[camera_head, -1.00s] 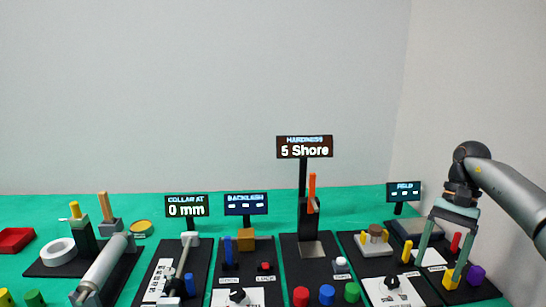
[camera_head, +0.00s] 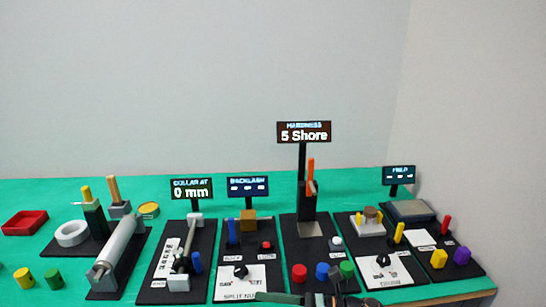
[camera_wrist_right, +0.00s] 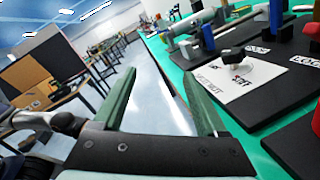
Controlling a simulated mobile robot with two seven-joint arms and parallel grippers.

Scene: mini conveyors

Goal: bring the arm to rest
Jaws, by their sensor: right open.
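My right gripper (camera_wrist_right: 160,75) is open and empty in the right wrist view. Its two green fingers are apart, with pale floor behind them, beside the table's edge. In the head view only a small part of my right gripper (camera_head: 290,298) shows, low at the bottom middle, in front of the boards. Most of my right arm is out of the frame. My left gripper is not in view.
A green table (camera_head: 330,182) carries several black boards with fixtures and small displays. A red tray (camera_head: 25,222) is at left. Floor lies beside the table edge.

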